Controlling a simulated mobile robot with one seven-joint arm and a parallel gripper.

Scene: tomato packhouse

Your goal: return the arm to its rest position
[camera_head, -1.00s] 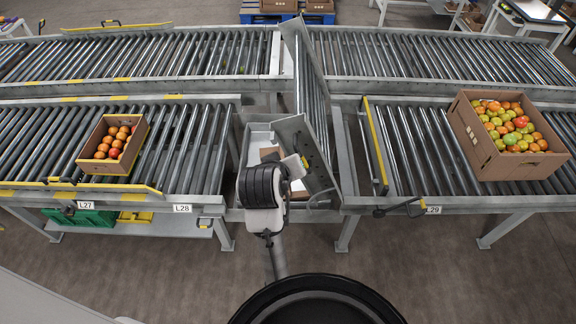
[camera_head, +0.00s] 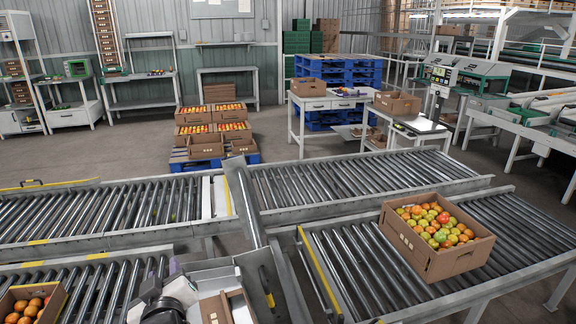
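Part of my arm (camera_head: 168,306) shows at the bottom edge, left of the middle, as a dark ribbed joint with pale links. It is over the near end of the roller line, beside a grey metal chute (camera_head: 222,283). The fingers of my gripper cannot be made out, so I cannot tell whether it is open or shut, or whether it holds anything.
A cardboard box (camera_head: 436,262) of red, orange and green tomatoes stands on the right rollers. Another tomato box (camera_head: 48,306) is at the bottom left. A raised metal divider (camera_head: 243,203) stands between the lines. Pallets, tables and shelves stand behind.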

